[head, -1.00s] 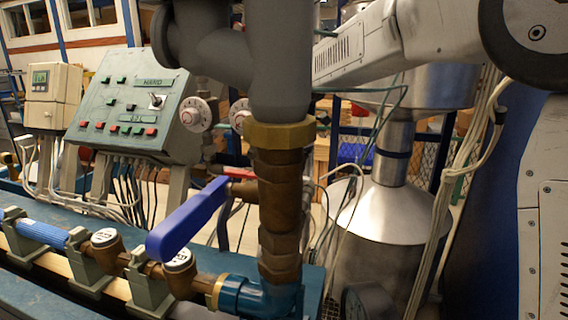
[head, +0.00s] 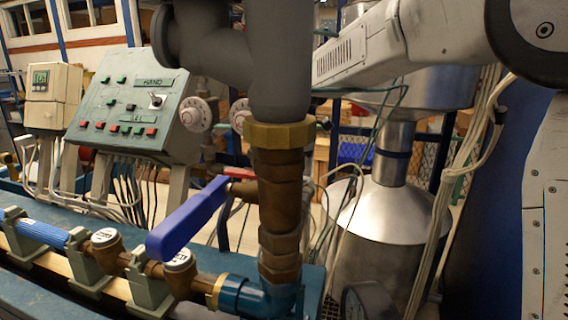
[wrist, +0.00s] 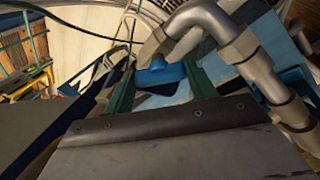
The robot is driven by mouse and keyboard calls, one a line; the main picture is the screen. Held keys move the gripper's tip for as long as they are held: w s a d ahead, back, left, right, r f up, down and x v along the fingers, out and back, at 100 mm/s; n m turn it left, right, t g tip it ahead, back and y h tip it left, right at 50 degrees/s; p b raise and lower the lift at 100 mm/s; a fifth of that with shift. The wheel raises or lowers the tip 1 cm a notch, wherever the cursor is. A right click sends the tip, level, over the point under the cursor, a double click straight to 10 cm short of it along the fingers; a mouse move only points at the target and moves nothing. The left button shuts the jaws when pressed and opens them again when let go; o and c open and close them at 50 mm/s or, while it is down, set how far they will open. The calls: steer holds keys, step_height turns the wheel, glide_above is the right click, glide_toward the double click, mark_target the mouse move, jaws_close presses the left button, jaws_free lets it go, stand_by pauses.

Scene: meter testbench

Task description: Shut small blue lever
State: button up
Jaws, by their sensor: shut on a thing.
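My gripper (wrist: 160,85) shows in the wrist view, with green fingers on either side of a small blue lever (wrist: 160,73). It is shut on this lever. The lever sits beside silver pipework, and its lower part is partly hidden by the gripper. In the head view my gripper and the small lever cannot be made out. A larger blue lever (head: 188,218) there sticks out to the left from a brass valve on the vertical pipe, apart from my gripper.
A thick grey and brass vertical pipe (head: 280,200) stands in the middle of the head view. A green control box (head: 130,105) is at the left. A silver tank (head: 385,235) and hanging pale cables (head: 440,190) are behind. Silver pipes (wrist: 235,45) run close right of my gripper.

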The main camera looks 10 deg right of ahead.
steer(key=m+t, duration=0.1)
steer(key=m, duration=0.3)
steer(key=shift+s+m+t+y, duration=0.15)
steer(key=shift+m+t+y, duration=0.15)
steer(key=shift+m+t, duration=1.1)
steer(key=shift+m, duration=1)
steer(key=o, duration=1)
steer(key=shift+s, duration=0.1)
steer(key=v, duration=0.7)
steer(key=shift+s+r, duration=0.2)
steer(key=shift+r, duration=0.05)
